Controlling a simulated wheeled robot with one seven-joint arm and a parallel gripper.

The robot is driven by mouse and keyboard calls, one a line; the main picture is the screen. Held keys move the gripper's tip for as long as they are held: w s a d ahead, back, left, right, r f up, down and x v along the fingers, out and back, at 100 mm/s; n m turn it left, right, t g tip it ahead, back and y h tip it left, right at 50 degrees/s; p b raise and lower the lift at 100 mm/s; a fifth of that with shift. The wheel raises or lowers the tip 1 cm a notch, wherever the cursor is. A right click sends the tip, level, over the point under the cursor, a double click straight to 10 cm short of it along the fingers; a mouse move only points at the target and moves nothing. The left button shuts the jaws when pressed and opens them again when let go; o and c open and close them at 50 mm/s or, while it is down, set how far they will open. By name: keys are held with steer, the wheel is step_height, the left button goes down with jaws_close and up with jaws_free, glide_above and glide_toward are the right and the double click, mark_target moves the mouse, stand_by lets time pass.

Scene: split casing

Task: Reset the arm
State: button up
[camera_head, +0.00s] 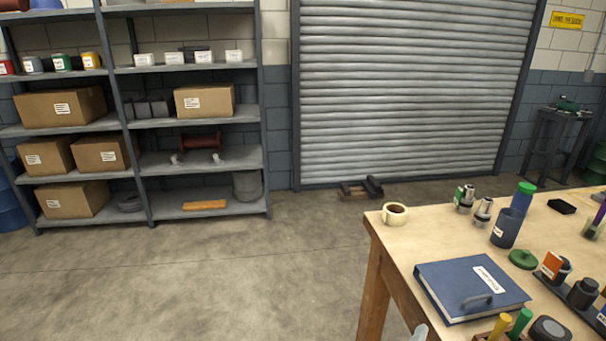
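My gripper is not clearly in view. A small pale shape (420,333) shows at the bottom edge beside the table, too cut off to tell what it is. The wooden workbench (400,262) stands at the lower right. A flat blue case or binder (455,275) with a grey handle and a white label lies near its left edge.
The bench also holds a tape roll (395,213), metal fittings (482,212), a dark blue cup (507,228), a green lid (523,259) and several tools. Shelving (140,125) with boxes stands at the back left, beside a shutter (410,90). The floor (200,280) at left is clear.

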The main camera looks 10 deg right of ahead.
steer(key=s+a+f+m+t+y, duration=0.3)
steer(key=s+a+m+t+y, duration=0.1)
steer(key=s+a+m+y, duration=0.6)
steer(key=s+d+r+m, duration=0.1)
steer(key=s+m, duration=0.4)
steer(key=s, duration=0.5)
steer(key=s+d+r+m+g, duration=0.1)
steer(key=s+r+m, duration=0.2)
steer(key=s, duration=0.8)
steer(key=shift+d+m+y, duration=0.3)
steer(key=shift+m+y, duration=0.1)
steer(key=shift+m, duration=0.6)
steer(key=shift+s, duration=0.1)
